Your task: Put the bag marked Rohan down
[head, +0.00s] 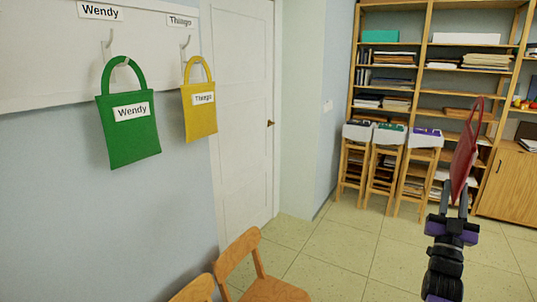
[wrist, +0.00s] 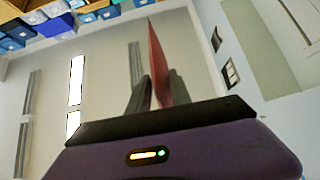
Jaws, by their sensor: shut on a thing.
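My gripper (head: 455,203) is raised at the right of the head view, shut on a dark red bag (head: 464,155). The bag is seen nearly edge-on, with its handle loop pointing up. No name can be read on it from here. In the wrist view the red bag (wrist: 157,60) stands as a thin sheet between the two dark fingers of my gripper (wrist: 155,90). A green bag marked Wendy (head: 128,135) and a yellow bag marked Thiago (head: 200,117) hang on wall hooks at the left.
Wooden chairs (head: 262,275) stand at the lower middle. Several tall stools (head: 385,160) with things on top stand before the wooden shelves (head: 440,60). A white door (head: 240,120) is shut. The floor (head: 330,255) between chairs and stools is clear.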

